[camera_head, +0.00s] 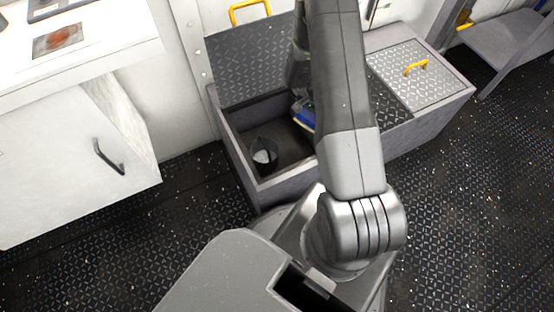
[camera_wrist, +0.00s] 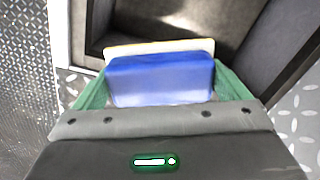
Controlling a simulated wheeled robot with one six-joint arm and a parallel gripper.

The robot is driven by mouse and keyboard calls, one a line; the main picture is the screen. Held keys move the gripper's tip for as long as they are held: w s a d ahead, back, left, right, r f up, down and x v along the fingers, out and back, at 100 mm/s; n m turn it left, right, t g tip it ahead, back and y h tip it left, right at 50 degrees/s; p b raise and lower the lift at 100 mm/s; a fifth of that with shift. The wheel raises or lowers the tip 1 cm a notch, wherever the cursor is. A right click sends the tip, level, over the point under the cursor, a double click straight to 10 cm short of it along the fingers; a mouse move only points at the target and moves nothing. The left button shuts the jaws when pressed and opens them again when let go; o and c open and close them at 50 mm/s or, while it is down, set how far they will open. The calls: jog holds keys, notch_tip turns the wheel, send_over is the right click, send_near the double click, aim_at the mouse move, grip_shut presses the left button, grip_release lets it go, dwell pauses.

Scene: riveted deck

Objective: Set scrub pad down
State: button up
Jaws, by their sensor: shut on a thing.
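The scrub pad (camera_wrist: 160,82) is a blue block with a pale layer along its far edge. In the wrist view my gripper (camera_wrist: 162,88) is shut on it, with a green finger at each side. In the head view the pad (camera_head: 305,120) shows as a small blue patch beside my arm, over the open compartment of a grey bench box (camera_head: 233,143). My arm hides most of the gripper there. I cannot tell whether the pad touches the box.
A dark cup (camera_head: 264,154) with something white in it stands in the compartment's near left part. The raised lid (camera_head: 255,62) stands behind. A closed lid (camera_head: 412,75) with a yellow handle is at right. A white cabinet (camera_head: 70,150) stands left.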

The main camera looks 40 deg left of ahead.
aim_at(299, 122)
jog(key=s+a+f+b, duration=0.2)
jog(key=a, duration=0.1)
jog(key=shift+s+a+f, duration=0.1)
jog(key=shift+s+f, duration=0.1)
jog(key=shift+f, duration=0.15)
notch_tip(299, 122, down, 15)
jog(key=b, duration=0.5)
jog(key=shift+s+r, duration=0.1)
jog(key=shift+r, duration=0.1)
jog(key=shift+f+b, duration=0.8)
jog(key=shift+f, duration=1.45)
jog(key=shift+f, duration=0.1)
jog(key=o, duration=0.6)
jog(key=shift+c, duration=0.2)
notch_tip(299, 122, up, 12)
jog(key=p, duration=0.3)
jog(key=shift+p, duration=0.3)
